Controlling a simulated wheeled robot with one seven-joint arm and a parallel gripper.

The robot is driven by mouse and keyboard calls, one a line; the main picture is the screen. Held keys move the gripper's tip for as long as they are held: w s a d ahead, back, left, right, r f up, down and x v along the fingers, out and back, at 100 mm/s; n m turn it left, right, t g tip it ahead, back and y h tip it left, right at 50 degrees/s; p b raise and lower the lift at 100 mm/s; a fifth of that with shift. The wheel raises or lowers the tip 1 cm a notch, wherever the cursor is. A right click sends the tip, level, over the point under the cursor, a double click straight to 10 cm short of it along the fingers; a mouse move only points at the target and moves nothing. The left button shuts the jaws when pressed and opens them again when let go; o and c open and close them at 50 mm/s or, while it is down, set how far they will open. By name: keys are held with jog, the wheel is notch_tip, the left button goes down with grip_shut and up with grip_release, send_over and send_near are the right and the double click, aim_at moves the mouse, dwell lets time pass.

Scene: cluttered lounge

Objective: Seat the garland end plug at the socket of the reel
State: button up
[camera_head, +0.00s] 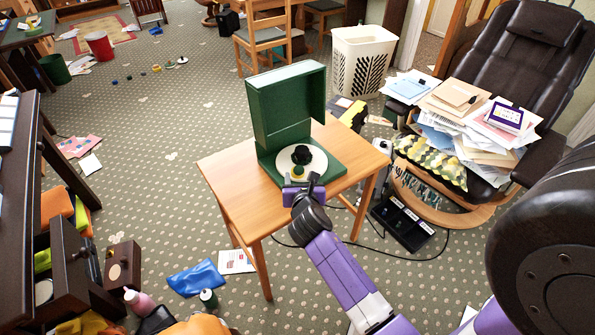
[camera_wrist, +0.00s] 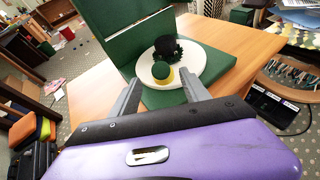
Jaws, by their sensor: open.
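My gripper (camera_head: 303,187) is open at the near edge of a green box on a wooden table. In the wrist view the gripper's fingers (camera_wrist: 160,84) stand apart, pointing at the box. A round white disc (camera_head: 285,160) lies in the box; it also shows in the wrist view (camera_wrist: 200,62). A small green and yellow round piece (camera_wrist: 162,73) sits at the disc's near side, ahead of and between the fingers, with nothing gripped. I cannot make out which parts are the garland end plug, the reel or its socket.
The green box's lid (camera_head: 285,100) stands upright behind the disc. The wooden table (camera_head: 228,172) has bare room left of the box. A black labelled box (camera_head: 403,222) and cables lie on the floor at right. A paper-laden recliner (camera_head: 500,60) stands beyond.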

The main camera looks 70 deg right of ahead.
aim_at(299, 171)
jog(key=b+x, duration=0.1)
jog(key=x, duration=0.6)
grip_shut()
